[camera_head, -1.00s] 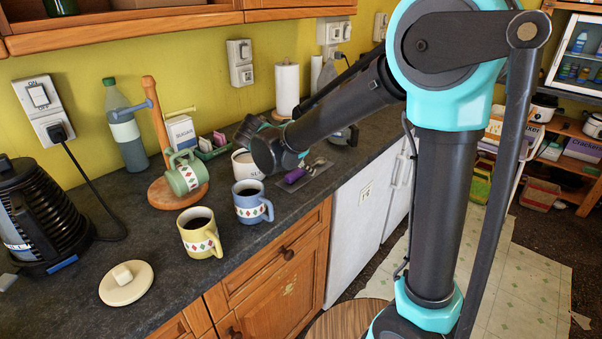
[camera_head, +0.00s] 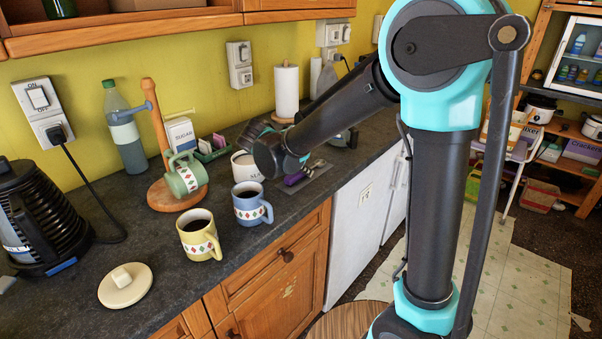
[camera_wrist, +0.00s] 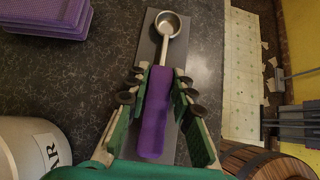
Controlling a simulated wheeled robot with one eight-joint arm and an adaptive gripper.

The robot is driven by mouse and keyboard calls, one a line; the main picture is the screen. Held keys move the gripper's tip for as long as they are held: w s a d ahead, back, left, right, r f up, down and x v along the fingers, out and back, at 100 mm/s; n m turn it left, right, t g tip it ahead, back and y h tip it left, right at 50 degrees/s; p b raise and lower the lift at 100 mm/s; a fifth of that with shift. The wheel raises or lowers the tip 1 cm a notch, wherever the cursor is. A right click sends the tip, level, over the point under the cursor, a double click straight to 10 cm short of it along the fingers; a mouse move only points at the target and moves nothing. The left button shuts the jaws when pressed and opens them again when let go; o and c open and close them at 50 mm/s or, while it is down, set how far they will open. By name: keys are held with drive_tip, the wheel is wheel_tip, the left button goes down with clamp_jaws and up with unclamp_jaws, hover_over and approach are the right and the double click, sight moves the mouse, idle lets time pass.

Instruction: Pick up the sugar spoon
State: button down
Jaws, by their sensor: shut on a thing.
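The sugar spoon has a purple handle (camera_wrist: 156,115) and a round metal bowl (camera_wrist: 168,24). In the wrist view it lies lengthwise over a narrow grey mat (camera_wrist: 148,45), bowl at the top. My gripper (camera_wrist: 155,88) has its green-backed fingers on both sides of the handle and is shut on it. I cannot tell whether the spoon is clear of the mat. In the head view the purple handle (camera_head: 293,181) shows beside my wrist, which hides the fingers. The white sugar pot (camera_head: 243,164) stands open just left; it also shows in the wrist view (camera_wrist: 22,140).
A blue mug (camera_head: 248,208) and a yellow mug (camera_head: 197,240) of dark drink stand in front of the pot. A wooden mug stand (camera_head: 161,130) holds a green mug. A cream lid (camera_head: 125,291) lies front left. A purple block (camera_wrist: 45,18) lies near the mat.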

wheel_tip(320, 180, up, 20)
idle(0.6)
idle(0.5)
